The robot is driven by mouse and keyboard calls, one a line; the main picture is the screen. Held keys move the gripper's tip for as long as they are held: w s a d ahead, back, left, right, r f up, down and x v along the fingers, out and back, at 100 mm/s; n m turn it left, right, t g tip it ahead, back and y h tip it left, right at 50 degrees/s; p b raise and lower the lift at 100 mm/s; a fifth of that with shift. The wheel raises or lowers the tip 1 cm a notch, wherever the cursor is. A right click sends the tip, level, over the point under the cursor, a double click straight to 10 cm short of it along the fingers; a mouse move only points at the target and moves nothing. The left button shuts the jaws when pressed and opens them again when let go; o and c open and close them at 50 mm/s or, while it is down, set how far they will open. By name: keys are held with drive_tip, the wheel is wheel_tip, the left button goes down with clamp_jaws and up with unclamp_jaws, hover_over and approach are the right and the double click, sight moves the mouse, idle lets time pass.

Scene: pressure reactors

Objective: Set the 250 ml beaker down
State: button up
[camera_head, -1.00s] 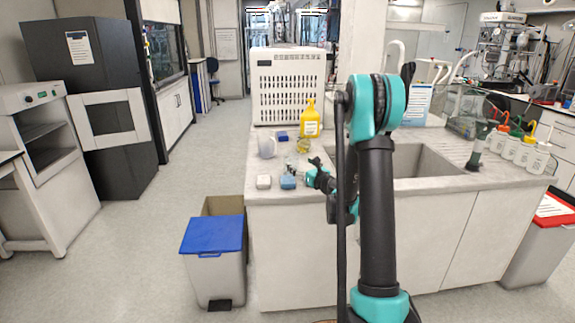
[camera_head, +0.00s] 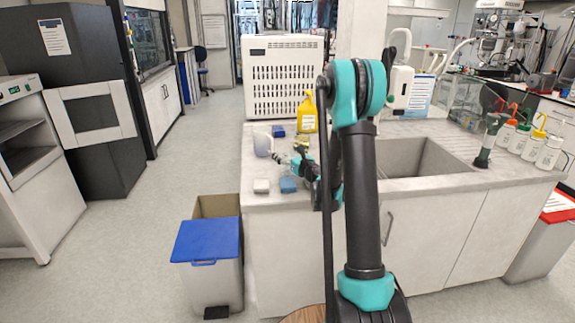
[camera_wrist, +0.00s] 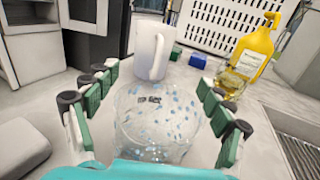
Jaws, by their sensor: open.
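The clear glass beaker (camera_wrist: 155,125) with pale blue speckles stands upright on the light counter (camera_wrist: 265,150), between the fingers of my gripper (camera_wrist: 158,80) in the wrist view. My gripper is open, with padded green and black fingers on either side of the beaker. Gaps show beside the glass, though contact lower down cannot be told. In the head view my gripper (camera_head: 292,164) is low over the counter's near left part, and the beaker there is small and partly hidden.
A white mug-like jug (camera_wrist: 152,48) stands just behind the beaker. A yellow bottle (camera_wrist: 252,50), a small yellowish flask (camera_wrist: 230,80) and blue and green blocks are near. White (camera_head: 261,186) and blue (camera_head: 287,185) pieces lie at the front edge. The sink (camera_head: 425,160) is to the right.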

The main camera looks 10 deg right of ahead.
drive_tip(key=c, duration=1.6)
drive_tip(key=shift+r, duration=0.15)
